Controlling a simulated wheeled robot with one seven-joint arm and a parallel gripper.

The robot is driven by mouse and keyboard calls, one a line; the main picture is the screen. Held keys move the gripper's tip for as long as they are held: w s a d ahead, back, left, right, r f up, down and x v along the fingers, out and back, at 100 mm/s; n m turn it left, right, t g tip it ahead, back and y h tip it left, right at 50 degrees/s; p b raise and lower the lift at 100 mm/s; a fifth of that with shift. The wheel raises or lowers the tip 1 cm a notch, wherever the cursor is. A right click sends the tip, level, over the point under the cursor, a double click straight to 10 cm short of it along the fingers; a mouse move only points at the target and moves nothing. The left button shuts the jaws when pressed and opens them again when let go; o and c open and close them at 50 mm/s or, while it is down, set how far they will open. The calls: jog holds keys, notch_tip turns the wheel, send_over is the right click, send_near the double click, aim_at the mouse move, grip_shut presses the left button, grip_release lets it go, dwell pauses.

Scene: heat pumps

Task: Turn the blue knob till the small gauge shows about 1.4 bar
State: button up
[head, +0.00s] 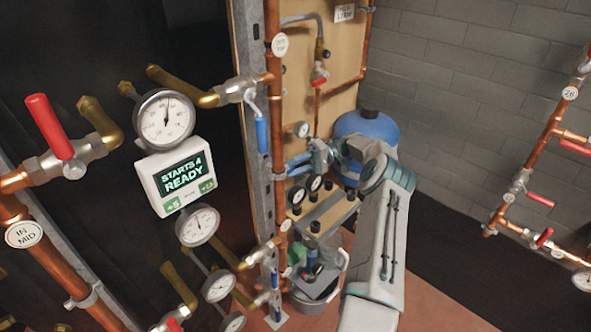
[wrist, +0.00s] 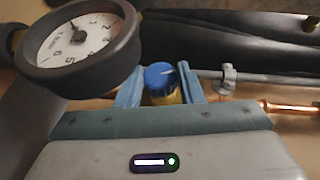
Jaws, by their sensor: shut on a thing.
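The blue knob (wrist: 160,76) has a white line on its top and sits on a brass-coloured body. It stands between the two blue fingers of my gripper (wrist: 160,88), which is shut on it. The small gauge (wrist: 76,38) is at the upper left of the wrist view, with a white face and dark rim. Its needle points up the tilted face, but I cannot read an exact value. In the head view my gripper (head: 296,164) reaches the wooden panel just below the small gauge (head: 301,129). The knob is hidden there by the fingers.
A blue tank (head: 366,125) stands behind my arm. A copper pipe and steel post (head: 250,60) run just left of the panel. A pipe (wrist: 215,75) passes right of the knob.

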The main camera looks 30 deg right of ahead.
dwell(0.5)
jog(key=o, duration=1)
jog(key=shift+r, duration=0.1)
notch_tip(320, 180, up, 4)
jog(key=shift+w+f, duration=0.15)
jog(key=shift+f, duration=0.05)
jog(key=o, duration=0.4)
jog(key=shift+s+d+r, duration=0.45)
jog(key=shift+d+r, duration=0.15)
jog(key=shift+d, duration=0.1)
jog(key=s+d+r, duration=0.1)
jog(key=s+d, duration=0.1)
jog(key=s+d+r, duration=0.1)
jog(key=s+r, duration=0.1)
jog(key=s, duration=0.1)
jog(key=s+d+r, duration=0.2)
jog(key=shift+s+d+r, duration=0.15)
jog(key=shift+d+r, duration=0.1)
jog(key=shift+d, duration=0.1)
jog(key=c, duration=0.4)
jog(key=shift+s+d+r, duration=0.25)
jog(key=shift+s+d, duration=0.15)
